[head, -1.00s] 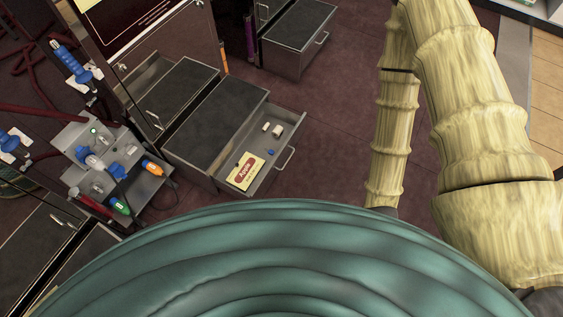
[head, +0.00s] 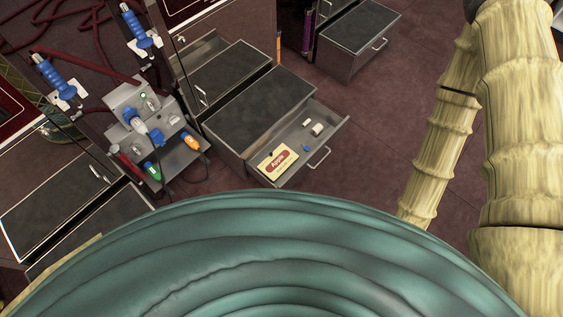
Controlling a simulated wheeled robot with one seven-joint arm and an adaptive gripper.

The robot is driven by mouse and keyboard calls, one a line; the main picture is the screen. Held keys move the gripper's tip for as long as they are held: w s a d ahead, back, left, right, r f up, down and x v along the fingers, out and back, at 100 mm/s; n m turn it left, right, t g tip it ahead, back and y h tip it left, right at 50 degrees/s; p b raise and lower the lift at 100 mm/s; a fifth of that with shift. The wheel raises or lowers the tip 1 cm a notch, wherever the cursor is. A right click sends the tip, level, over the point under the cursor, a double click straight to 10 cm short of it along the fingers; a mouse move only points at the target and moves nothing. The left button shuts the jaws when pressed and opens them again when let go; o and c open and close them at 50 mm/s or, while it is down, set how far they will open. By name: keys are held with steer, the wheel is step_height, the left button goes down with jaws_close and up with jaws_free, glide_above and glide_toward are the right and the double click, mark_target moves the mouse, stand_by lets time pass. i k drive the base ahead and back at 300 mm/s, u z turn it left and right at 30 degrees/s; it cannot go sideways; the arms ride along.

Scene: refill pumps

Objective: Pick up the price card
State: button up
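The price card (head: 277,162) is a small cream card with a red label reading "Apple". It lies in the near end of an open drawer (head: 333,131) in the middle of the head view. The drawer is pulled out from a low dark-topped cabinet (head: 262,105). My gripper is outside the view. Only my pale ribbed arm links show at the right, well apart from the drawer.
White pieces (head: 317,129) and a small blue piece (head: 306,148) lie in the same drawer. A grey stand (head: 150,112) with blue, green and orange handled tools is at the left, with red hoses behind. Another cabinet (head: 358,30) stands at the back. Bare floor (head: 400,110) lies right of the drawer.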

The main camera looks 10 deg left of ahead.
mark_target(278, 161)
steer(key=k, duration=0.65)
steer(key=u, duration=0.9)
steer(key=i, duration=1.1)
steer(key=z, duration=0.15)
